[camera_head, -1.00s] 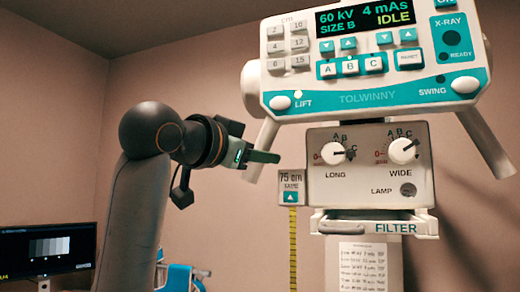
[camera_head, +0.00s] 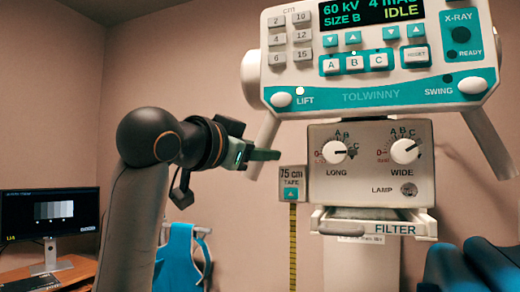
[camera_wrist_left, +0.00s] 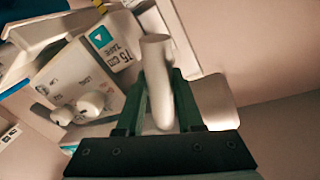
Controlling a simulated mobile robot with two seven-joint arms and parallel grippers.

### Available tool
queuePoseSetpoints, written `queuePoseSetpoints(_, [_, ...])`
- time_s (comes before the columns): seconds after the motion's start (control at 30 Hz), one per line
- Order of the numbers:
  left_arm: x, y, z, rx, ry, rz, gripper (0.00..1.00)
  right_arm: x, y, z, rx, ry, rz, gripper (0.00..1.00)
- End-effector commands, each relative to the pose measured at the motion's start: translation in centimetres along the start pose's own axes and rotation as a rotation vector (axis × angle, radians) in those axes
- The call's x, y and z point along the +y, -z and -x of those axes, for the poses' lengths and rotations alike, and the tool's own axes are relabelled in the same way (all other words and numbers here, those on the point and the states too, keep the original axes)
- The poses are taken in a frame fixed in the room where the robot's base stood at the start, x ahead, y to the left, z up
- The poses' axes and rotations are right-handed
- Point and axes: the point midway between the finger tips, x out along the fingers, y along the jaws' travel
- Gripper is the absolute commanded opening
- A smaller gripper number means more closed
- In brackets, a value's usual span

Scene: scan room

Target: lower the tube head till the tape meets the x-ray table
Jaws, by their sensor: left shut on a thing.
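The white tube head (camera_head: 375,165) fills the right half of the head view, with its teal console panel above and a FILTER slot below. A lamp by LIFT is lit. My left gripper (camera_head: 262,155) is shut on the tube head's left handle (camera_head: 265,130). In the left wrist view, the white handle (camera_wrist_left: 156,70) stands between the green fingers of the gripper (camera_wrist_left: 158,90). The yellow tape (camera_head: 293,245) hangs from the box marked 75 cm TAPE (camera_head: 292,182). Its lower end is out of frame. I cannot make out the x-ray table for certain.
A monitor (camera_head: 50,212) stands on a wooden desk (camera_head: 55,272) at the far left. A blue chair-like thing (camera_head: 178,260) is behind my left arm. Blue padded shapes (camera_head: 470,268), which I cannot identify, are at the lower right.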

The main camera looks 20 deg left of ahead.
Motion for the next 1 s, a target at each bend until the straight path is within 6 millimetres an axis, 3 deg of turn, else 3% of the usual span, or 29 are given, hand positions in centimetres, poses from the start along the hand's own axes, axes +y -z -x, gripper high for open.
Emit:
queuePoseSetpoints(0.1, [0.0,0.0,0.0,0.000,0.000,-0.001,0.00,0.1,0.0,0.0,0.000,-0.001,0.001,0.50])
queuePoseSetpoints(0.13, [0.0,0.0,0.0,0.000,0.000,-0.001,0.38,0.1,0.0,0.0,0.000,-0.001,0.001,0.50])
queuePoseSetpoints(0.37, [0.0,0.1,0.0,0.002,0.001,0.000,0.64,0.2,-0.2,0.1,-0.004,-0.003,0.001,0.50])
queuePoseSetpoints(0.73, [-0.1,0.1,0.7,0.005,0.002,0.000,0.66,0.2,-0.7,0.0,-0.010,-0.004,0.000,0.50])
queuePoseSetpoints(1.0, [-0.1,0.0,5.9,0.007,0.006,-0.002,0.66,0.0,-1.6,-0.7,-0.021,0.003,0.000,0.50])
